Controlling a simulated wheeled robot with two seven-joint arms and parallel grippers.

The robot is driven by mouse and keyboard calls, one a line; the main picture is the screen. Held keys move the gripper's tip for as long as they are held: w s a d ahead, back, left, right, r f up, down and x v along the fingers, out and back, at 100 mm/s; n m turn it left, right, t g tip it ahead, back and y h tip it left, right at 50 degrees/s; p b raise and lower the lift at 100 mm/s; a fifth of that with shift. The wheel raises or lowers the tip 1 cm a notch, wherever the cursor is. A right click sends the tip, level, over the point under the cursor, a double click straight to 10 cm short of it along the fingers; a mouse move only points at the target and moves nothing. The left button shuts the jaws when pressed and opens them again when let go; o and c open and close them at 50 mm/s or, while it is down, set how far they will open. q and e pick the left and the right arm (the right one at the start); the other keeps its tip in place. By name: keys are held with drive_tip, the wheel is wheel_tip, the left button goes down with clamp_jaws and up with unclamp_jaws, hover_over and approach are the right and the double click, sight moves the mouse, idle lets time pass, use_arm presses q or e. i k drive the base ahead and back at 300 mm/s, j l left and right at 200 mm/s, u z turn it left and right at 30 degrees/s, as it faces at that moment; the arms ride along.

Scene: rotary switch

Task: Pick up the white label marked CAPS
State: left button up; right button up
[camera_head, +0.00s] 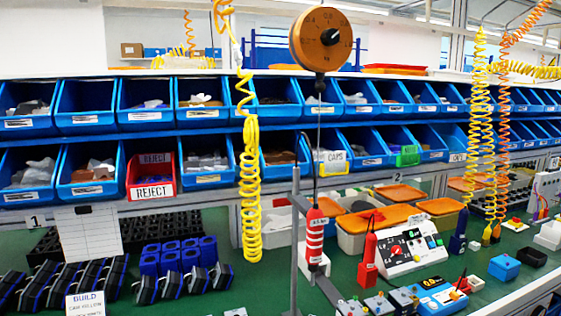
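A white label (335,156) on the front of a bin in the lower row, just right of the middle, has lettering that looks like "CAMS"; the print is small, and I cannot read CAPS on any label for certain. The bin under it (333,169) has a yellowish lower edge. The label sits a little right of a thin vertical cord. Neither of my grippers shows in the head view.
A round orange dial (308,42) hangs above, with a red and white tool (315,240) below it. A yellow coiled hose (250,190) hangs left of the label. A red REJECT bin (151,176) stands further left. A white switch panel (409,246) is on the green bench.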

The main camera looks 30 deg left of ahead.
sight(334, 161)
drive_tip(key=i+l+u, duration=0.3)
drive_tip(key=l+u, duration=0.25)
drive_tip(key=l, duration=0.2)
drive_tip(key=i+l+u, duration=0.15)
drive_tip(key=l+u, duration=0.45)
drive_tip(key=l, duration=0.25)
drive_tip(key=i, duration=0.05)
